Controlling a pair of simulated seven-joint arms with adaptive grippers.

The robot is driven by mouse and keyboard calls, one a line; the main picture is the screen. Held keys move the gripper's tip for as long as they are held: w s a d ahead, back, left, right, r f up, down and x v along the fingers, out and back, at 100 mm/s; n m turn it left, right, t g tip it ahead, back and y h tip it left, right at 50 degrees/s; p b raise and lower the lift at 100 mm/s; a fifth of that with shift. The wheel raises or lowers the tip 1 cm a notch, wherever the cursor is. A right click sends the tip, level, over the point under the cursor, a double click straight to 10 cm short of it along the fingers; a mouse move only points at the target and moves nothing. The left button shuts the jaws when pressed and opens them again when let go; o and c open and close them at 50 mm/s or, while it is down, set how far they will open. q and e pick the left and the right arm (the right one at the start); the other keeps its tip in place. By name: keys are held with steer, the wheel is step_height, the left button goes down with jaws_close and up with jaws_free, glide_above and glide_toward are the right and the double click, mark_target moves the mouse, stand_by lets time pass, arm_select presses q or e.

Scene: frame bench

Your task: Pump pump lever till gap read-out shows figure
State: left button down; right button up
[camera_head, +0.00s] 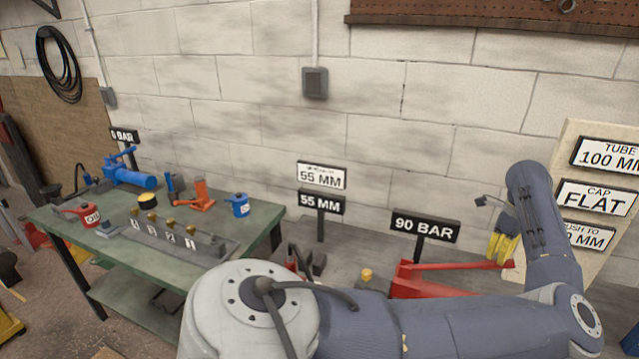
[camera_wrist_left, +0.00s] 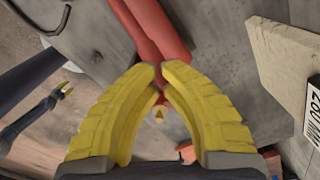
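The red pump lever (camera_head: 460,266) runs right from the red pump body (camera_head: 408,284). It also shows as red bars in the left wrist view (camera_wrist_left: 150,28). My left gripper (camera_head: 502,260) is at the lever's right end, pointing down. In the left wrist view its yellow fingertips (camera_wrist_left: 160,70) are nearly together, right at the lever; I cannot tell if it lies between them. The black gap read-out (camera_head: 321,202) shows 55 MM. The white card (camera_head: 322,176) above it also reads 55 MM, its small top line unclear.
A black display (camera_head: 425,227) by the pump reads 90 BAR. A pale board (camera_head: 562,150) with cards stands right of my left gripper.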

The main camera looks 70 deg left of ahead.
arm_select(q)
steer(key=shift+f, duration=0.1)
stand_by(0.7)
steer(key=shift+f, duration=4.9)
steer(key=shift+r, duration=5)
steer(key=shift+r, duration=2.5)
